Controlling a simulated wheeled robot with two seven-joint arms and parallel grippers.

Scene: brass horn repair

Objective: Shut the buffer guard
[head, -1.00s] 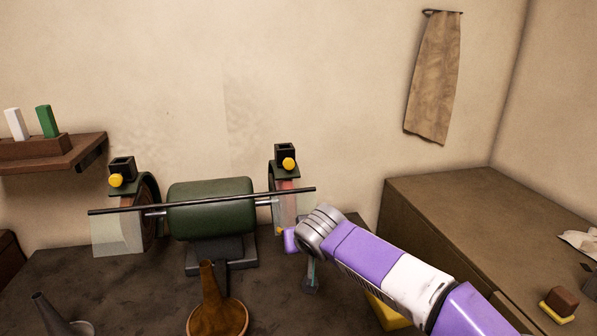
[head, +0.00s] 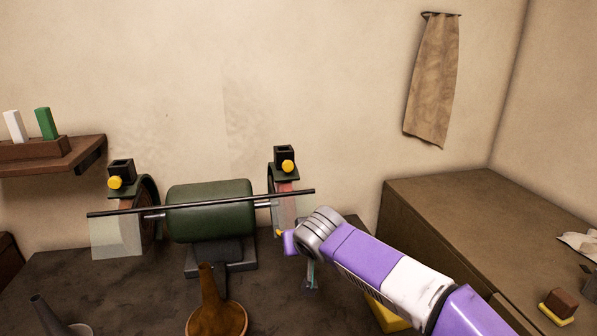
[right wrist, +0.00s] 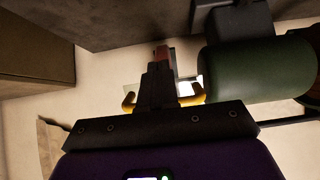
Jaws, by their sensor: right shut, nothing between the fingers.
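The buffer has a green motor (head: 210,211) on the bench, with a wheel at each end. The guard shows as a dark rod (head: 200,203) across the front, with a clear shield (head: 117,238) hanging at the left wheel and another at the right. Yellow knobs (head: 288,166) sit on the wheel covers. My right arm reaches in beside the right wheel; its hand is mostly hidden by the wrist. In the right wrist view my right gripper (right wrist: 158,84) is shut and empty. A yellow handle-like piece (right wrist: 190,97) shows behind its fingers; contact is unclear. My left gripper is out of view.
A shelf (head: 78,158) with white and green bars is at left. A cabinet (head: 450,215) stands at right, and a towel (head: 432,85) hangs above.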

